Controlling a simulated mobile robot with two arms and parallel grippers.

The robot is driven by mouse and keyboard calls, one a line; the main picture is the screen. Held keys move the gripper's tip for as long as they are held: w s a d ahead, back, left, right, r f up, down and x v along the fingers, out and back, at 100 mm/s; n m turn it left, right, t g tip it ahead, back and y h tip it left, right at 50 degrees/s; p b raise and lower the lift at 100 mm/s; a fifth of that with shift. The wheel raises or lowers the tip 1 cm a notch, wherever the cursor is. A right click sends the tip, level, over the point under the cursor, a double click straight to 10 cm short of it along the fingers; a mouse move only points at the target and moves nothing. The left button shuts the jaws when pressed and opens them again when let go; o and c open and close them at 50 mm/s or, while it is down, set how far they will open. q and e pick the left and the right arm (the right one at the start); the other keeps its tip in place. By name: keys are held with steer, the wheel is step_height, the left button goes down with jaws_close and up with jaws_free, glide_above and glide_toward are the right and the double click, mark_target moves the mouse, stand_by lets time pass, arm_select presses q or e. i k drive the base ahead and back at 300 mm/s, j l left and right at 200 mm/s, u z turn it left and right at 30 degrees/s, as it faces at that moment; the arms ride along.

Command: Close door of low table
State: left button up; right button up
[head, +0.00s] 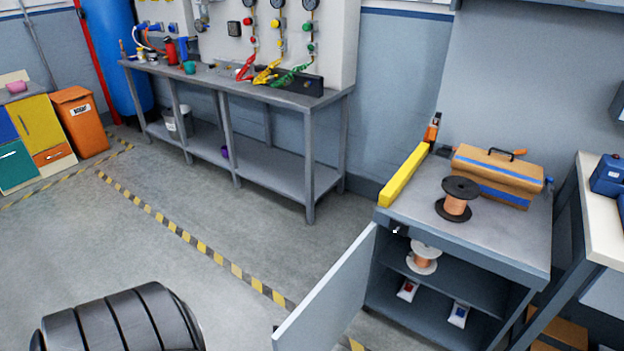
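The low table (490,240) is a grey metal cabinet at the right of the head view. Its light grey door (328,292) is hinged at the cabinet's left front edge and stands wide open, swung out toward the lower left. The open cabinet shows a shelf with a white spool of copper wire (424,257) and two small tubes below it. A black ribbed part of my own body (122,322) shows at the lower left. Neither gripper is in view.
On the cabinet top are a black spool (458,198), a wooden toolbox (497,175), a yellow level (405,175) and an orange bottle (432,130). A workbench (232,88) stands along the back wall. The floor left of the door is clear.

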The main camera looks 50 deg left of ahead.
mark_target(318, 322)
steer(key=k+j+z, duration=0.1)
steer(key=j, duration=0.3)
steer(key=k+j+z, duration=0.1)
steer(key=j, duration=0.3)
steer(key=k+j+z, duration=0.1)
steer(key=k+j, duration=0.15)
steer(key=j, duration=0.15)
steer(key=k+j+z, duration=0.1)
steer(key=j, duration=0.3)
steer(key=j+z, duration=0.2)
steer(key=j, duration=1.45)
steer(key=k, duration=0.05)
